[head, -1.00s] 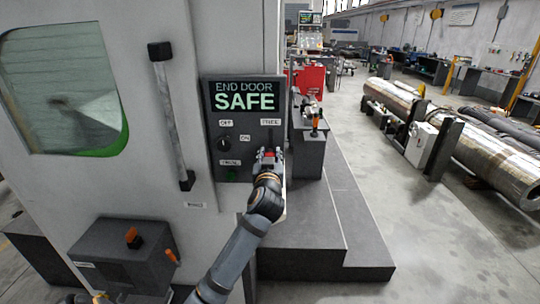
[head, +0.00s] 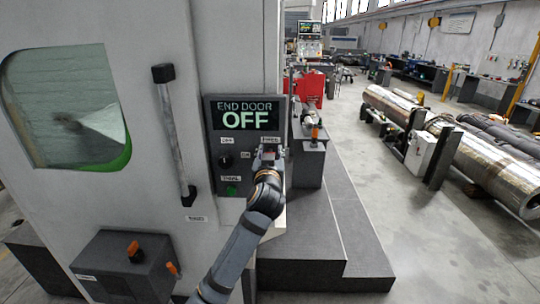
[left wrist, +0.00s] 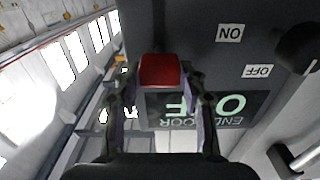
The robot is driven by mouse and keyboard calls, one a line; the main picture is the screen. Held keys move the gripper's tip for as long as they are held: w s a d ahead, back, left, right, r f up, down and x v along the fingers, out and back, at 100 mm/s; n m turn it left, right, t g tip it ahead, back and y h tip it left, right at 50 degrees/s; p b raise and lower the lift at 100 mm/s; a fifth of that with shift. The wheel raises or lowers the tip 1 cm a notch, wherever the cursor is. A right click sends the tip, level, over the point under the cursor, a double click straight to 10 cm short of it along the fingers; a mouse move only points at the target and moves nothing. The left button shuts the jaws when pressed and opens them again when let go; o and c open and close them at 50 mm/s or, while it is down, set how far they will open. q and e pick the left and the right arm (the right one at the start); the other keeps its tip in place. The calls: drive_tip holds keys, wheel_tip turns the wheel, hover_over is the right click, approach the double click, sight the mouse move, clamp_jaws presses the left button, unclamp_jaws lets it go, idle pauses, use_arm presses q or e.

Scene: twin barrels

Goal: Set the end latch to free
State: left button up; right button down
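The end latch's red handle (left wrist: 160,70) sits between my left gripper's fingers in the left wrist view. In the head view its red part (head: 267,148) shows just under the FREE label (head: 269,140). My left gripper (head: 266,158) is at the panel's right side, with its fingers close against both sides of the handle. The gripper hides most of the handle and the slot below it. The display (head: 246,114) above reads END DOOR OFF. My right gripper is not in view.
The dark panel (head: 216,180) also bears a black knob (head: 225,162) between OFF and ON labels and a lit green button (head: 231,190). A door with a long bar handle (head: 172,135) stands left. A dark step (head: 300,235) lies right of the arm.

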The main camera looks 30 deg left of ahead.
use_arm(q)
drive_tip(key=shift+o, duration=0.8)
drive_tip(key=shift+f, duration=0.15)
drive_tip(key=v, duration=0.7)
drive_tip(key=shift+d, duration=0.15)
drive_tip(key=shift+s, duration=0.15)
